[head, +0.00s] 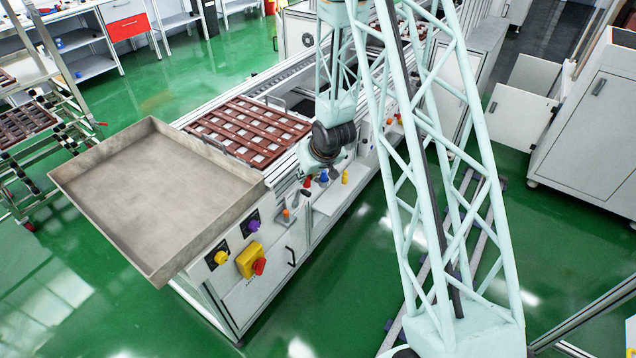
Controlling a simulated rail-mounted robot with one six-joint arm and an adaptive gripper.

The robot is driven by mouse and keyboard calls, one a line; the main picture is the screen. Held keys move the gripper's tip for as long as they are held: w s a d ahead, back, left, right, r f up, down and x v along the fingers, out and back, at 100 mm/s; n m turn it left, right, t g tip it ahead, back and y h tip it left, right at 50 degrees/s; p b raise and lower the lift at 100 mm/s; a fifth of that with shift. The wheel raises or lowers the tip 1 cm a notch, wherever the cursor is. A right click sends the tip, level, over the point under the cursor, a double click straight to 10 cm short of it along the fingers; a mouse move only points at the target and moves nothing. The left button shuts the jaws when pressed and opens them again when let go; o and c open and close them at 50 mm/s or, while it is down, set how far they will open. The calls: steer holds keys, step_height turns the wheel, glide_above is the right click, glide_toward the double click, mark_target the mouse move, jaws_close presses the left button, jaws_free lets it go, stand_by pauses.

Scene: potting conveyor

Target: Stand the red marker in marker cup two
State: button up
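A small red piece (307,182), which looks like the red marker, shows at the side of the conveyor just left of my gripper. A blue piece (323,178) and a yellow piece (345,177) stand close to its right, and an orange-topped piece (286,214) is to its lower left. I cannot tell which of these are markers or cups, and I see no readable cup number. My gripper (327,168) points down over this row. Its fingers are small and partly hidden by the wrist, so I cannot tell whether it holds anything.
A narrow white shelf (328,207) juts from the conveyor side below my gripper. An empty metal tray (160,200) sits at the near end, beside a brown grid tray (248,130). Yellow and purple knobs and a red-yellow switch (252,261) stick out in front. Green floor lies right.

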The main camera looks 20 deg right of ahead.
steer(key=s+a+r, duration=0.3)
steer(key=a+r, duration=0.7)
steer(key=r, duration=0.1)
steer(key=shift+a+r+m, duration=0.15)
steer(key=shift+a+m, duration=0.15)
steer(key=shift+d, duration=0.1)
